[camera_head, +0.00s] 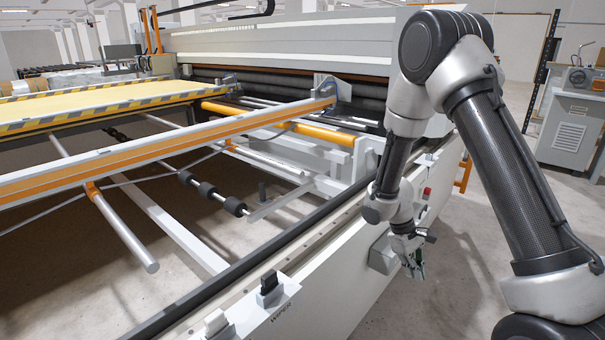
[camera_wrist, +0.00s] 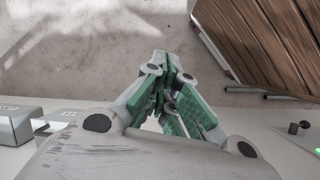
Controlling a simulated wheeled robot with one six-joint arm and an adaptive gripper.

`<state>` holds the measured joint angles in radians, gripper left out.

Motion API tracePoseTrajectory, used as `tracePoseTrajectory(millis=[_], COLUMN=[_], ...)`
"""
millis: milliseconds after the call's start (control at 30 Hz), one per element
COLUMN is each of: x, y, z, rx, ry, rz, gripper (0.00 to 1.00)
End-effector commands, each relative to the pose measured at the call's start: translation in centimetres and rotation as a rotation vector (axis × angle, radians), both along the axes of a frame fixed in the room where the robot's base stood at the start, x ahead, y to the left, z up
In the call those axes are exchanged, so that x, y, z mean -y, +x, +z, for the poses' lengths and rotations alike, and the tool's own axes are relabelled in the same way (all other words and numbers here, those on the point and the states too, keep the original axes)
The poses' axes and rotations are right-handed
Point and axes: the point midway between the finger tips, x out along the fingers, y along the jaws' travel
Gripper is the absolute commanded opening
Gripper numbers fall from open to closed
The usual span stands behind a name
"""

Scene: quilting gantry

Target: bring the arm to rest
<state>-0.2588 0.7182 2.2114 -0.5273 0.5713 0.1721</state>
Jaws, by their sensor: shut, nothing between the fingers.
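My gripper (camera_head: 416,270) hangs at the end of my bent arm on the right of the head view, pointing down in front of the machine's pale side panel. In the wrist view my gripper (camera_wrist: 168,62) has green pads, and its fingers come together at the tips. It is shut with nothing between the fingers. The floor shows beyond the tips in the wrist view. I cannot tell from the head view how close the gripper is to the panel.
The quilting machine's side rail (camera_head: 300,237) runs diagonally, with black switches (camera_head: 269,283) marked "WIPER" near its front end. A grey box (camera_head: 382,254) juts from the panel beside my gripper. A grey cabinet (camera_head: 568,135) stands back right. A brown slatted object (camera_wrist: 262,40) shows in the wrist view.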

Motion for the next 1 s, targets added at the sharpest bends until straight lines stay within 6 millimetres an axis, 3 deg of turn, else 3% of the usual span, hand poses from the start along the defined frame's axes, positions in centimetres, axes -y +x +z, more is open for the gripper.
tracePoseTrajectory(millis=[33,100,200,400,600,700,1000], x=[0.8,1.7,2.6,3.3,3.2,3.3,4.6], y=[-0.9,-2.7,-5.8,-12.2,-17.4,-19.0,-21.2], z=[3.5,7.6,12.8,20.9,26.5,28.8,34.2], rx=[0.013,0.015,0.026,0.089,0.239,0.354,0.633], ry=[0.0,0.005,0.029,0.124,0.248,0.307,0.382], rz=[-0.043,-0.101,-0.183,-0.331,-0.457,-0.492,-0.515], gripper=[0.0,0.0,0.0,0.0,0.0,0.0,0.0])
